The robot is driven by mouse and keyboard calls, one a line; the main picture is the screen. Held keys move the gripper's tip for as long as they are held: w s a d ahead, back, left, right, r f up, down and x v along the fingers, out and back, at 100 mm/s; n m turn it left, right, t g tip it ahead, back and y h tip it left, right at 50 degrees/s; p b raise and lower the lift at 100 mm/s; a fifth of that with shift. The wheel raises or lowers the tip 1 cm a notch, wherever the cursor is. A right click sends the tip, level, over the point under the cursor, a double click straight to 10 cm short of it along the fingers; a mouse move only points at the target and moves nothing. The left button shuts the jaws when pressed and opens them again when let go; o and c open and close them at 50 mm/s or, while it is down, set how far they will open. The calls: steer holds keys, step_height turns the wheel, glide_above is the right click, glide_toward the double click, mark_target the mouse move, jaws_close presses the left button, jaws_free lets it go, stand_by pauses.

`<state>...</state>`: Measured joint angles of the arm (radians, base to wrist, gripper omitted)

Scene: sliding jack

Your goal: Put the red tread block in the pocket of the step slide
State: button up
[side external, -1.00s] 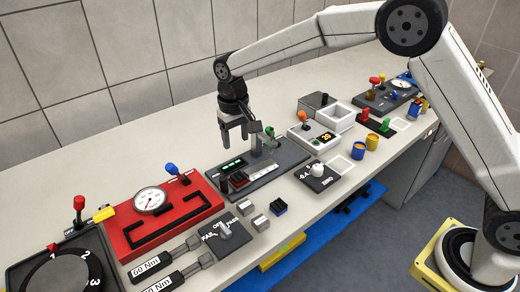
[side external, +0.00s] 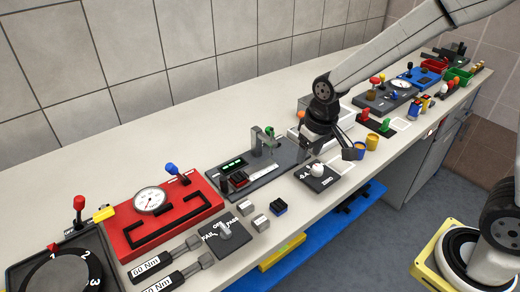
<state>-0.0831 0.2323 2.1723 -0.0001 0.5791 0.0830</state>
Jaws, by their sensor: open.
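A small dark ribbed block with red on it (side external: 238,180), which looks like the red tread block, sits at the left part of a dark grey plate (side external: 289,153) carrying a green-lit display and a grey upright bracket (side external: 262,143). This plate appears to be the step slide; I cannot tell at this size how the block sits in its pocket. A similar dark ribbed block with a blue base (side external: 279,207) stands on the bench in front. My gripper (side external: 328,157) is open, right of the plate, above and behind the panel with the white knob. It appears empty.
A red gauge panel (side external: 178,218) lies left of the plate, a black white-knobbed panel (side external: 317,178) right. Yellow and blue cups (side external: 372,142) stand further right. Bare bench lies behind the plate.

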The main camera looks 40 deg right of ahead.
steer(key=s+d+f, duration=0.2)
steer(key=s+d, duration=0.1)
steer(key=s, duration=0.6)
steer(key=shift+s+t, duration=0.4)
